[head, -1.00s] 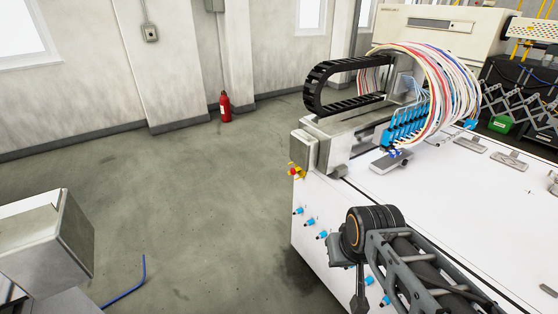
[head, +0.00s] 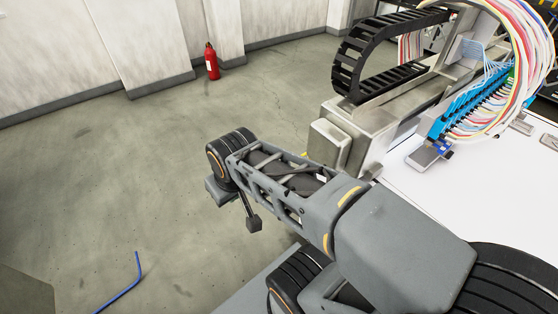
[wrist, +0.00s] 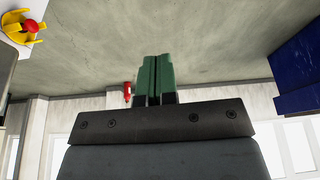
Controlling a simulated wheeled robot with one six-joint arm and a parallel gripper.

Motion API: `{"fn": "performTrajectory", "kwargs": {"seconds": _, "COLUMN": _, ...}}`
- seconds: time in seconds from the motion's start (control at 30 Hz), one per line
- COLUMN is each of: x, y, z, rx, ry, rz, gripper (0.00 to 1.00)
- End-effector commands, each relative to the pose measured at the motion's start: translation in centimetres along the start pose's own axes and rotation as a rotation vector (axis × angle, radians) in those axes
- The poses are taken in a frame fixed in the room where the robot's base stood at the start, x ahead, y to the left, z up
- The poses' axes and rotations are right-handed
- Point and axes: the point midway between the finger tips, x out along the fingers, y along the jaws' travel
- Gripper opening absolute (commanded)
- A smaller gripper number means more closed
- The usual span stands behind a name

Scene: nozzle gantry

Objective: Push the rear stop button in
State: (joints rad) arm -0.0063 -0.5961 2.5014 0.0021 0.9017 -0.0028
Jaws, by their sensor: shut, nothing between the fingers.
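The stop button (wrist: 32,26) shows in the wrist view's top left corner, a red knob in a yellow surround. It is on the pale side of the machine, left of and apart from my gripper (wrist: 155,62). My gripper's green fingers are together with nothing between them, pointing at open floor. In the head view my arm covers the button's place, and only a small yellow sliver (head: 303,154) shows beside the arm. My fingertips cannot be made out in the head view.
The machine's white top (head: 445,195), black cable chain (head: 350,60) and wire bundle (head: 535,40) are at the right. A red fire extinguisher (head: 212,62) stands by the wall. A blue box-like object (wrist: 300,68) is at the wrist view's right. Open floor lies left.

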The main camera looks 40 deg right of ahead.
Motion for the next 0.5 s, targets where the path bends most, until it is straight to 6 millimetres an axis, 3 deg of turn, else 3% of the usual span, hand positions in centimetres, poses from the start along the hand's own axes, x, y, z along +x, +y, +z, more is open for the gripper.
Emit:
{"fn": "performTrajectory", "kwargs": {"seconds": 0.37, "x": 0.2, "y": 0.1, "z": 0.1, "rx": -0.004, "ry": -0.005, "rz": 0.004, "gripper": 0.00}}
{"fn": "performTrajectory", "kwargs": {"seconds": 0.5, "x": 2.4, "y": 1.1, "z": 0.7, "rx": -0.072, "ry": -0.094, "rz": 0.068, "gripper": 0.00}}
